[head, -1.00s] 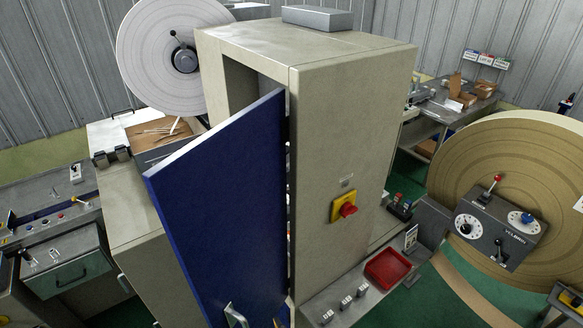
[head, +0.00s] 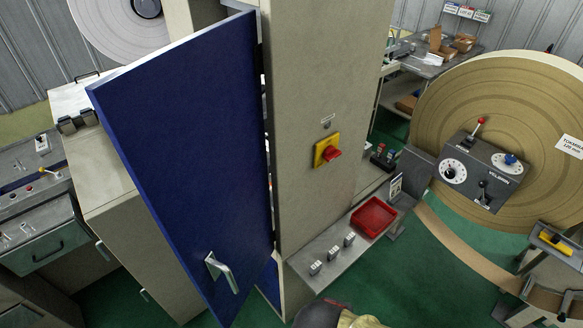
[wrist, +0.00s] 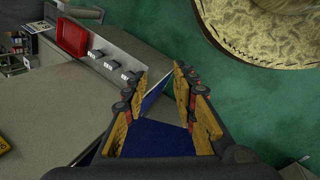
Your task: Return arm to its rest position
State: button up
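My gripper (wrist: 162,85) shows in the wrist view with its two yellow-and-black fingers apart and nothing held between them. The blue cabinet door (head: 190,150) stands ajar in the head view, with a metal handle (head: 222,270) low on it. Part of the blue door also shows between and below the fingers in the wrist view (wrist: 158,138). I cannot tell the distance between it and the fingers. A dark and yellowish shape at the bottom edge of the head view is cut off; it may be part of my arm.
The beige cabinet (head: 315,70) carries a red-and-yellow switch (head: 328,151). A grey shelf with a red tray (head: 373,217) juts out at its right. A large tan roll (head: 540,100) with a control box (head: 480,172) stands further right. Green floor (head: 430,280) is open between them.

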jog(key=w+d+r+m+t+y+b, duration=0.1)
jog(key=w+d+m+b, duration=0.2)
jog(key=m, duration=0.4)
jog(key=w+d+r+m+t+y+b, duration=0.1)
jog(key=w+d+r+m+b, duration=0.1)
jog(key=d+m+b, duration=0.4)
jog(key=shift+w+d+r+m+b, duration=0.3)
jog(key=shift+w+m+b, duration=0.1)
jog(key=shift+w+b, duration=0.25)
jog(key=shift+r, duration=0.1)
